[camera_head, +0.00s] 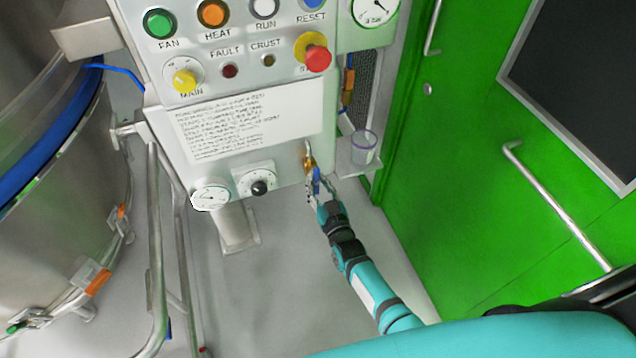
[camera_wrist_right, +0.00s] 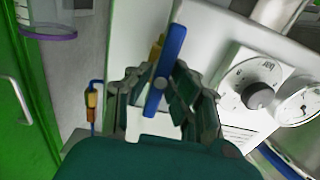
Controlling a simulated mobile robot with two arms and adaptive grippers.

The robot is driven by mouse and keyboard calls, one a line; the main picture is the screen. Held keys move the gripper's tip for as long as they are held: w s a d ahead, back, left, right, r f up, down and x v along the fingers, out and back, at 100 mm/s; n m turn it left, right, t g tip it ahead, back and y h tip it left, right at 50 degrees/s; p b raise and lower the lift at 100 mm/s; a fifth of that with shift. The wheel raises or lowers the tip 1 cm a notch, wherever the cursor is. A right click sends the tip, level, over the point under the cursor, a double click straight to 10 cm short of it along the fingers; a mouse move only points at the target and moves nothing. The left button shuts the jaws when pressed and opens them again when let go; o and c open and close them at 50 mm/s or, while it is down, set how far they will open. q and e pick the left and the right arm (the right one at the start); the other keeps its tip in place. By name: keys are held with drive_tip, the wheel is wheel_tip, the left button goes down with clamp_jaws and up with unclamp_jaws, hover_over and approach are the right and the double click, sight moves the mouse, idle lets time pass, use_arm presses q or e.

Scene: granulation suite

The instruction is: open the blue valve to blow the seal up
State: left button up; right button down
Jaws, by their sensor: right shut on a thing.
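The blue valve (camera_head: 316,182) is a blue lever on a brass body (camera_head: 308,160) at the lower right corner of the control panel (camera_head: 225,75). In the right wrist view the blue lever (camera_wrist_right: 165,72) stands nearly upright in the picture, slightly tilted, between the fingers. My right gripper (camera_head: 314,190) is at the lever, shut on it, and it also shows in the right wrist view (camera_wrist_right: 162,95). A blue seal (camera_head: 50,145) runs around the steel vessel at the left. My left gripper is in neither view.
A pressure dial (camera_head: 210,196) and a black regulator knob (camera_head: 259,188) sit left of the valve. A clear cup (camera_head: 363,148) stands on a small shelf right of it. A green door (camera_head: 480,180) is at the right. Steel rails (camera_head: 155,240) stand at the left.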

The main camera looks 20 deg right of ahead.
idle(0.5)
drive_tip(key=c, duration=1.2)
unclamp_jaws()
drive_tip(key=shift+s, duration=0.15)
drive_tip(key=s, duration=1.1)
drive_tip(key=shift+s+d, duration=0.15)
drive_tip(key=shift+s, duration=0.25)
